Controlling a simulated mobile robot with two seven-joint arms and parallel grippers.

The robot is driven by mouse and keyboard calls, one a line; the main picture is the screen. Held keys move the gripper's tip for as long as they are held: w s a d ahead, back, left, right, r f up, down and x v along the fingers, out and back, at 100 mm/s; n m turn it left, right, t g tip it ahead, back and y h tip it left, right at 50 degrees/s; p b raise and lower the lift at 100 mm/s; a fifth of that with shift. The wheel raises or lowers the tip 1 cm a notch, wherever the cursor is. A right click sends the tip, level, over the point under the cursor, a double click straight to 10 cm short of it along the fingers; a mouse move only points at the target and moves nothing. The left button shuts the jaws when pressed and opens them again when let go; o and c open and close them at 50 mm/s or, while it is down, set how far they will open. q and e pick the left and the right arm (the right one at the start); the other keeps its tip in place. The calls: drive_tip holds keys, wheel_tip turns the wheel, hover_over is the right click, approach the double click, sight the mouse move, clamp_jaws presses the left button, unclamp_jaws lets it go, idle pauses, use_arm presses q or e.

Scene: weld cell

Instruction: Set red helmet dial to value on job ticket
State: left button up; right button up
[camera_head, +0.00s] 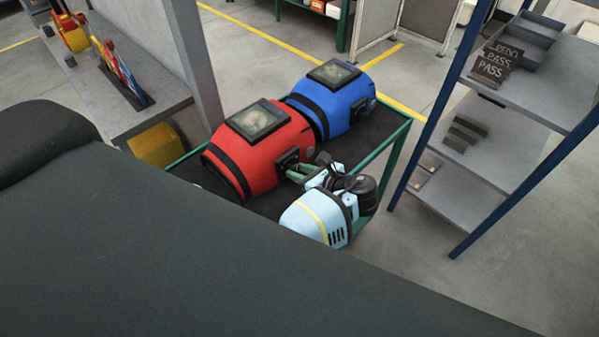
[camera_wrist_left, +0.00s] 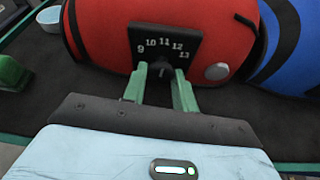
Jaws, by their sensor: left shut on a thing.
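The red helmet (camera_head: 262,147) lies on the dark top of a green-framed cart (camera_head: 385,136). Its black dial plate (camera_wrist_left: 166,44) faces my left gripper and shows the numbers 9 to 13 in an arc. The dial knob (camera_wrist_left: 161,69) is at the plate's lower edge, with a small light mark. My left gripper (camera_head: 292,170) is shut on the knob; its green fingers (camera_wrist_left: 161,78) stand either side of it in the wrist view. The exact number the knob points to is hard to tell. I cannot make out a job ticket. My right gripper is not in view.
A blue helmet (camera_head: 335,103) sits right behind the red one. A blue-posted shelf (camera_head: 530,95) with dark signs, some reading PASS (camera_head: 491,66), stands at the right. A grey bench (camera_head: 150,118) is at the left. A pale cup (camera_wrist_left: 49,18) shows in the wrist view.

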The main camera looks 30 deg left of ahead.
use_arm(q)
drive_tip(key=m+g, duration=0.1)
drive_tip(key=m, duration=0.1)
drive_tip(key=m+g+y, duration=0.1)
drive_tip(key=m, duration=0.1)
drive_tip(key=shift+w+g+y, duration=0.2)
drive_tip(key=shift+g+y, duration=0.1)
drive_tip(key=shift+g, duration=0.1)
drive_tip(key=shift+f+m+g+y+b, duration=0.15)
drive_tip(key=shift+m+g+y, duration=0.15)
drive_tip(key=shift+m, duration=0.55)
drive_tip(key=shift+f+m+g+y+b, duration=0.1)
drive_tip(key=shift+m+g+y+b, duration=0.15)
drive_tip(key=shift+m, duration=0.6)
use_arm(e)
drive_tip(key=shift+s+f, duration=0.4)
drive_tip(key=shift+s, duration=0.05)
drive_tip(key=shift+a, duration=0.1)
use_arm(q)
drive_tip(key=o, duration=1)
drive_tip(key=shift+c, duration=0.2)
drive_tip(key=shift+d+r, duration=0.1)
